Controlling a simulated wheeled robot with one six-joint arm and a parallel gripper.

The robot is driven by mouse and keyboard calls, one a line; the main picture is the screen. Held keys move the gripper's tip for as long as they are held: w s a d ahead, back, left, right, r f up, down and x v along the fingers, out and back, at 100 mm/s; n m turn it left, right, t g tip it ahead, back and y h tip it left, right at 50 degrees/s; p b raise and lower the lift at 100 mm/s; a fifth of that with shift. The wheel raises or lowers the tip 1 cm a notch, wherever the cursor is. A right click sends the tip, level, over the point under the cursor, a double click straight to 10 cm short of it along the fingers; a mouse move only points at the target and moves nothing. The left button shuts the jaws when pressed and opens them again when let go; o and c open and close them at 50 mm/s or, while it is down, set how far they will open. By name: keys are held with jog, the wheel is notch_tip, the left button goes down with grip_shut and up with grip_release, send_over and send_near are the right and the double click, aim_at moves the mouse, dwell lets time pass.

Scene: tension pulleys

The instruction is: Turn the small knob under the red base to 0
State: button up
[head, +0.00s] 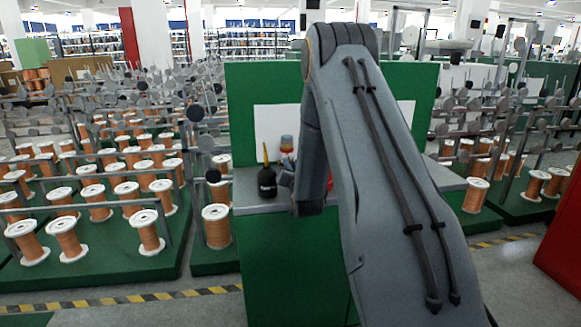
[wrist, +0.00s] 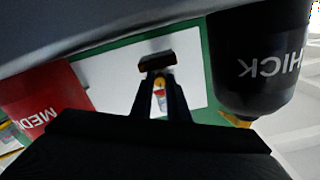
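The small red, yellow and grey unit (head: 287,144) is mounted on the white panel on the green board. In the wrist view, which looks upside down, a small unit with yellow, white and red parts (wrist: 160,94) shows through the gap between my fingers. I cannot make out its small knob or scale. My gripper (wrist: 160,75) points at the panel, its two dark fingers apart with nothing visibly held. A dark block with a tan face shows at the fingertips; I cannot tell what it is. In the head view my arm mostly hides the gripper (head: 287,178), which is just below the unit.
A black bottle with a yellow nozzle (head: 267,180) stands on the grey shelf (head: 250,201), left of my gripper; it is close at right in the wrist view (wrist: 262,65). A red container (wrist: 45,100) is close at left there. Racks of copper spools (head: 95,203) flank the station.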

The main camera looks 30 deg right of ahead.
jog(key=shift+n, duration=0.3)
grip_shut()
jog(key=n+b, duration=0.1)
jog(key=n, duration=0.1)
jog(key=shift+n, duration=0.4)
jog(key=n+b, duration=0.1)
jog(key=n, duration=0.2)
jog(key=n+b, duration=0.2)
jog(key=n, duration=0.4)
jog(key=shift+n, duration=0.3)
jog(key=o, duration=0.8)
grip_release()
